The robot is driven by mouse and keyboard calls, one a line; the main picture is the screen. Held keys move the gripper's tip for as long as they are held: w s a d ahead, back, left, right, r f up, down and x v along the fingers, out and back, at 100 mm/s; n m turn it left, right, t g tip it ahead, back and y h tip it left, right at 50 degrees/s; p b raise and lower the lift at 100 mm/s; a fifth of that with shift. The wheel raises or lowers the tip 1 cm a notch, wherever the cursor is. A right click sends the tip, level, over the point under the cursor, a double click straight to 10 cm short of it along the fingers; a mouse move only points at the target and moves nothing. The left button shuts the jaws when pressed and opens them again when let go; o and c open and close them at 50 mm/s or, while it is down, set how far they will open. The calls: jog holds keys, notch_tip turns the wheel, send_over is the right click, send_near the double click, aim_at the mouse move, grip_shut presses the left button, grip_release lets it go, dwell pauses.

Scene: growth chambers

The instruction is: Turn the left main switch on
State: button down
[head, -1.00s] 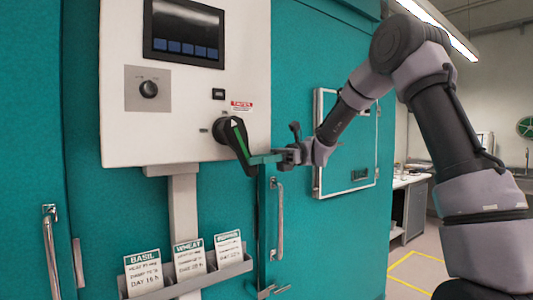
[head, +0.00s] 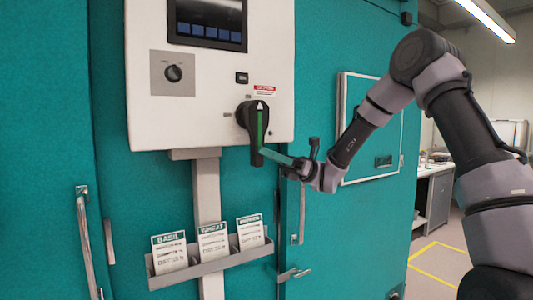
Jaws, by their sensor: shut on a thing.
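The main switch (head: 255,131) is a black rotary handle with a green stripe and a white arrow, on the lower right of the white control panel (head: 170,120). Its handle stands almost upright, with the arrow at the top and the long end hanging down past the panel's lower edge. My gripper (head: 266,154) comes in from the right and is shut on the lower end of the handle. The fingertips partly overlap the handle, so the exact contact is hard to see. The small marks around the switch are too small to read.
The panel also carries a dark screen (head: 206,23), a round knob (head: 173,73) and a small black button (head: 242,78). Below is a rack (head: 215,263) of labelled cards. Door handles (head: 86,240) and a framed hatch (head: 372,130) are on the teal chamber wall.

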jog(key=c, duration=0.6)
grip_release()
jog(key=shift+a, duration=0.1)
jog(key=shift+c, duration=0.2)
jog(key=v, duration=1)
jog(key=shift+w+d+f, duration=0.2)
jog(key=shift+d+f, duration=0.05)
jog(key=shift+d, duration=0.05)
